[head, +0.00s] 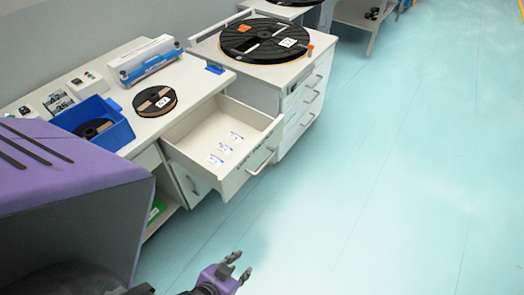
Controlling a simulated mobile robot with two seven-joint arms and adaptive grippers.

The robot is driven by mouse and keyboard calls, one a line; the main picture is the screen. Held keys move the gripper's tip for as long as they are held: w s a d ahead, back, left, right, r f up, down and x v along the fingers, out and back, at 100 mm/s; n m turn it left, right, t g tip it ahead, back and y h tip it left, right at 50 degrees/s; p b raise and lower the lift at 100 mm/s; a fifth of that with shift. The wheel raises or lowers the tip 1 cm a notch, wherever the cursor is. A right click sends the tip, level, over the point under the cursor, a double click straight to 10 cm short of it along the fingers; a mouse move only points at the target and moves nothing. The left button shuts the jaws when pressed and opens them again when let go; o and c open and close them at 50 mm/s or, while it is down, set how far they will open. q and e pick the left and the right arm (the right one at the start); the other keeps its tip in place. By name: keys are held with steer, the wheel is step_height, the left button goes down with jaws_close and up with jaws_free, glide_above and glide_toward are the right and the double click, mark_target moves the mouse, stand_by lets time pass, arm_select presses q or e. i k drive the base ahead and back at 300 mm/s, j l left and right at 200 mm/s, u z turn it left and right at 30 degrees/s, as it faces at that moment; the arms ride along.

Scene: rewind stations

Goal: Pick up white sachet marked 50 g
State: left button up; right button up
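Three small white sachets with dark or blue print lie in the open drawer (188,148): a far one (236,136), a middle one (225,148) and a near one (215,159). Their markings are too small to read, so I cannot tell which says 50 g. My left gripper (241,265) is low at the bottom of the head view, in front of the drawer and apart from it. Its two fingers are spread with nothing between them. My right gripper is not in view.
The bench above the drawer holds a blue bin (115,130) with a reel, a dark reel (155,101) and a blue-and-white box (148,62). A large black reel (264,40) lies on the cabinet behind. The drawer front (254,160) juts out. The teal floor (400,170) at right is clear.

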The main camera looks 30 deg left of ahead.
mark_target(214, 160)
steer(key=j+u, duration=0.1)
steer(key=u, duration=1.25)
